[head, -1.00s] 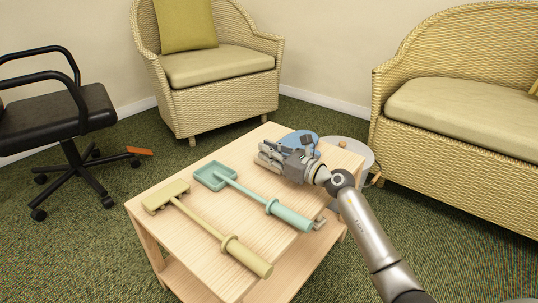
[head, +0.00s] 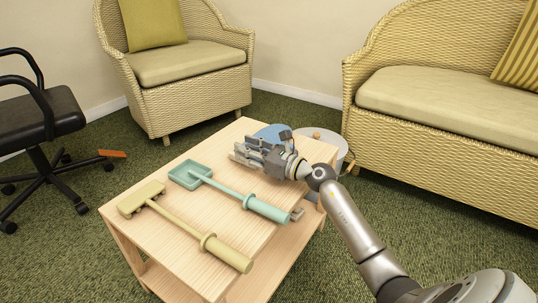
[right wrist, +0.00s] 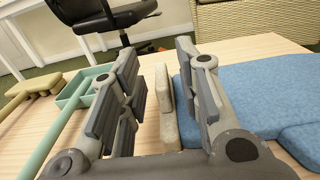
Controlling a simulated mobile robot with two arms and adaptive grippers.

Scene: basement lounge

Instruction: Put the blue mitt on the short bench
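The blue mitt (head: 270,131) lies at the far side of the light wooden table (head: 185,235), partly hidden behind my right gripper (head: 248,152) in the head view. My left gripper is out of view. I cannot identify a short bench for certain.
A teal shovel-like tool (head: 225,188) and a yellow rake-like tool (head: 185,225) lie on the table. A wicker armchair (head: 195,95) and wicker sofa (head: 430,155) stand behind. A black office chair (head: 45,115) is left. A round white stand (head: 335,140) is beyond the table's right corner.

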